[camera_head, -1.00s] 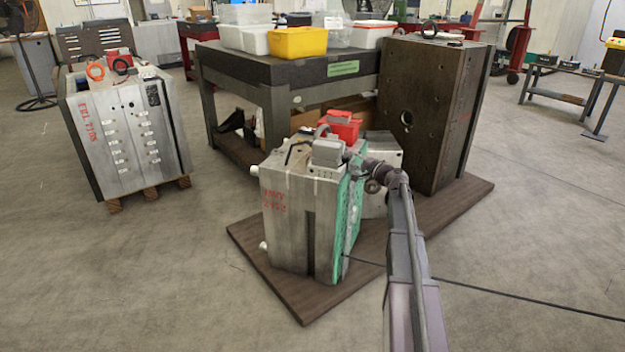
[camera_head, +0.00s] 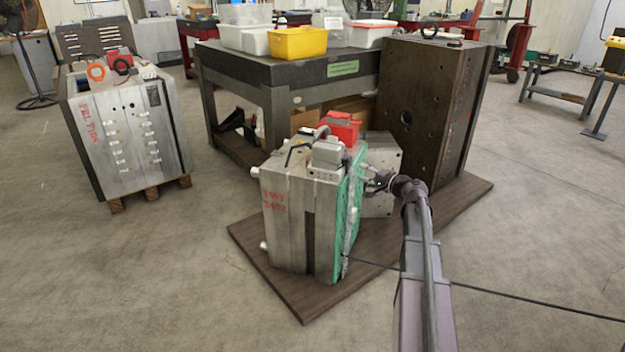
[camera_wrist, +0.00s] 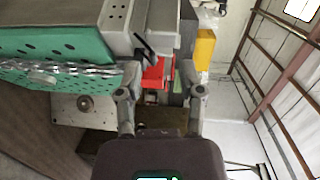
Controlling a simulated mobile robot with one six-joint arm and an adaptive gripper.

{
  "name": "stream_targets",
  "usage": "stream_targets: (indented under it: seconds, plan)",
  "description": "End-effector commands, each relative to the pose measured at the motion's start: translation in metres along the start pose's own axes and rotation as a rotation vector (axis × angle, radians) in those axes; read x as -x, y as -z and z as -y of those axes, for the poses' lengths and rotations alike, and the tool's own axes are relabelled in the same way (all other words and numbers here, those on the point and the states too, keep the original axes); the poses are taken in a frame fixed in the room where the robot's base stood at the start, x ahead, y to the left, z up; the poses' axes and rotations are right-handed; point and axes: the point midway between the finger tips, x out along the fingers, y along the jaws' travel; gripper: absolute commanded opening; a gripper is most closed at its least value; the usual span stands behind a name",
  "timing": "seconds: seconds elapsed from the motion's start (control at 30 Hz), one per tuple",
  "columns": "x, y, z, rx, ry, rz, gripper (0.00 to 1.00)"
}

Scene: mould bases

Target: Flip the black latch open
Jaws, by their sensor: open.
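A mould base (camera_head: 288,215) with a green side plate (camera_head: 349,205) stands on a brown board, with a grey connector box (camera_head: 328,152) on its top. In the wrist view a small black lever, which looks like the latch (camera_wrist: 145,46), sits at the edge of the grey housing (camera_wrist: 122,22). My gripper (camera_wrist: 160,75) is open, its two fingers apart and nothing held between them. The lever appears ahead of the gap, nearer the left finger, with no visible contact. In the head view my gripper (camera_head: 372,178) is just right of the green plate and below the connector box.
A red box (camera_head: 340,128) stands behind the connector. A taller dark mould (camera_head: 430,110) and a workbench (camera_head: 290,72) with bins are behind. The brown board (camera_head: 455,200) lies underneath. Open floor lies to the right.

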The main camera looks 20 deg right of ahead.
Motion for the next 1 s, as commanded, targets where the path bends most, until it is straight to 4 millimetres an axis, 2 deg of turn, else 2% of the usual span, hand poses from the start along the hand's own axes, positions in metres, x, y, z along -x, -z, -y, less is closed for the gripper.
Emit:
stream_targets:
  seconds: [0.03,0.4,1.0]
  plan:
    - [-0.001,-0.008,0.007,0.01,-0.014,0.014,0.5]
    - [-0.012,-0.057,0.021,0.085,-0.118,0.112,0.5]
    - [-0.017,-0.13,0.042,0.205,-0.289,0.265,0.5]
